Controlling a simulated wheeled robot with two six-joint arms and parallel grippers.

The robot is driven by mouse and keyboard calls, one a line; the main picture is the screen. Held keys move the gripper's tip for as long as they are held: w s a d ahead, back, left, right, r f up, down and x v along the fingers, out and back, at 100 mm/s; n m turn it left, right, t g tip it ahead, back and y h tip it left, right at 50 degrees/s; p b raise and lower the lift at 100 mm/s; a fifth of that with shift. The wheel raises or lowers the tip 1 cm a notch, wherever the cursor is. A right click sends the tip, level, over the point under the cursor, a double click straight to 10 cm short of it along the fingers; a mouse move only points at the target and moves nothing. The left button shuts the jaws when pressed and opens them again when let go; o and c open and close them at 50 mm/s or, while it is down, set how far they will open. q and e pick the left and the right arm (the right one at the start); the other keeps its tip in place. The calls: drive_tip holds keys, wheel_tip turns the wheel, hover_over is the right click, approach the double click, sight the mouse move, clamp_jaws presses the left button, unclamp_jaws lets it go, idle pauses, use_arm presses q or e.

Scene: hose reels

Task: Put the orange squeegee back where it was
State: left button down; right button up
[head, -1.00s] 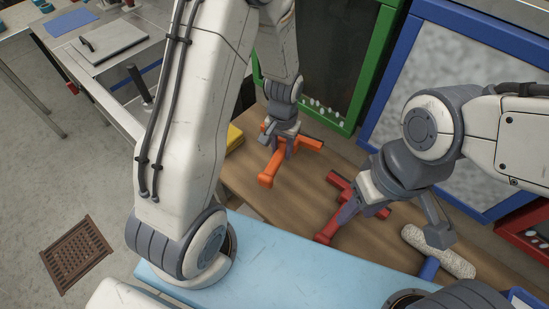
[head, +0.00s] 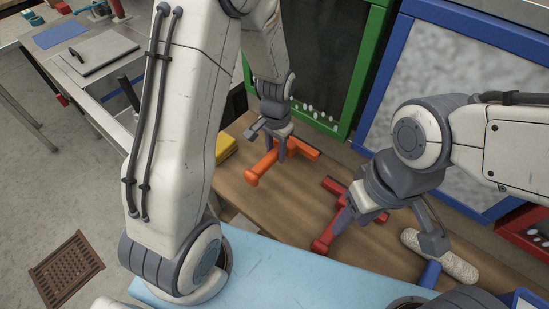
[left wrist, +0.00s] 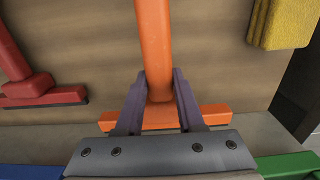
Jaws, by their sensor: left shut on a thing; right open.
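The orange squeegee (head: 262,166) is in my left gripper (head: 283,146), toward the back left of the wooden table in the head view. The left wrist view shows the fingers (left wrist: 160,105) on both sides of its orange handle (left wrist: 154,45), close to the crossbar (left wrist: 215,115). The crossbar is partly hidden by the gripper. I cannot tell whether the squeegee touches the table. My right gripper (head: 350,208) is open at the red squeegee (head: 325,240), one finger beside its handle; the gripper hides part of it.
A yellow block (head: 226,147) lies left of the orange squeegee. A green-framed dark panel (head: 350,100) and a blue-framed panel (head: 385,90) stand behind the table. A fuzzy roller (head: 445,258) with a blue handle lies at right. Bare wood (head: 275,205) shows between the squeegees.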

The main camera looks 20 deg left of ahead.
sight(275, 167)
use_arm(q)
drive_tip(key=shift+a+f, duration=0.2)
drive_tip(key=shift+f, duration=1.9)
drive_tip(key=shift+f, duration=0.2)
drive_tip(key=c, duration=0.5)
unclamp_jaws()
